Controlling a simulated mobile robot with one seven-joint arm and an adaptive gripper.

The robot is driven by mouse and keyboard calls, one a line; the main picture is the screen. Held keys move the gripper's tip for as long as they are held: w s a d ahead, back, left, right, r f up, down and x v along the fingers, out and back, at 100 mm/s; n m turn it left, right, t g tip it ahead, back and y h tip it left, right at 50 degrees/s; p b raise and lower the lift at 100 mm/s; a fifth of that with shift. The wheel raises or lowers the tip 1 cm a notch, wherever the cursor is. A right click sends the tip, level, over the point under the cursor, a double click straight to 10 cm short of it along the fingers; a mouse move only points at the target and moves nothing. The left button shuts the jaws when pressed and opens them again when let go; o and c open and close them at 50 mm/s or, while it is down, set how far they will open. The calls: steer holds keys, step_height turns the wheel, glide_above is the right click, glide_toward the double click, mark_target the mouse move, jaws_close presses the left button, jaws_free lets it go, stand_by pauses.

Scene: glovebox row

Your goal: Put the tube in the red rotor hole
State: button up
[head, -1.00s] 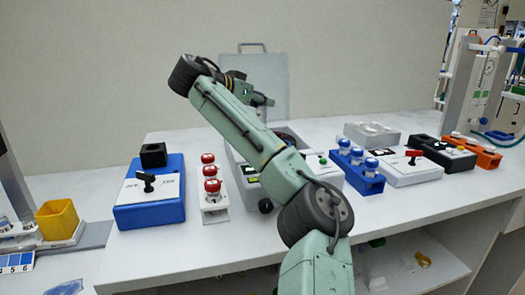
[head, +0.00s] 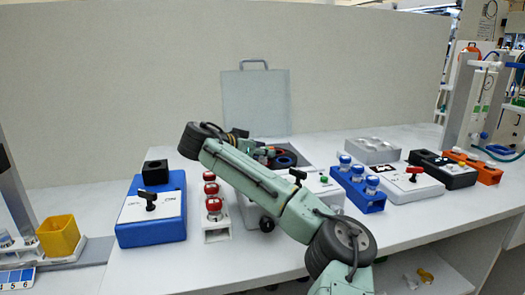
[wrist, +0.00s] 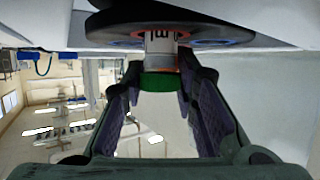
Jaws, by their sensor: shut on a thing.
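The tube (wrist: 160,45) has a pale body with dark marks and a green cap (wrist: 158,82). In the wrist view my gripper (wrist: 160,65) is shut on it, one finger on each side. The tube's far end meets the dark rotor (wrist: 115,38) at a red-orange ring (wrist: 146,33); how deep it sits I cannot tell. A blue mark (wrist: 226,43) shows on the rotor to the right. In the head view the rotor (head: 286,160) lies in the open centrifuge, mostly behind my arm, and the gripper end is low beside it; the tube is hidden there.
The raised centrifuge lid (head: 255,105) stands behind. A white rack of red-capped tubes (head: 215,234) and a blue switch box (head: 150,232) are left. A blue rack (head: 372,207) with blue-white caps and a white switch box (head: 415,195) are right.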

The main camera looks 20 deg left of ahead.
steer(key=shift+f, duration=0.1)
steer(key=shift+f+b, duration=0.2)
steer(key=shift+b, duration=0.1)
steer(key=o, duration=1)
steer(key=shift+r, duration=0.15)
steer(key=shift+r+p, duration=0.2)
steer(key=shift+p, duration=0.1)
steer(key=shift+s+a, duration=0.15)
steer(key=shift+s, duration=0.05)
steer(key=b+v, duration=0.2)
steer(key=v, duration=0.6)
steer(key=shift+r+b, duration=0.15)
steer(key=shift+b, duration=0.25)
steer(key=shift+b+v, duration=0.55)
steer(key=shift+v, duration=1.2)
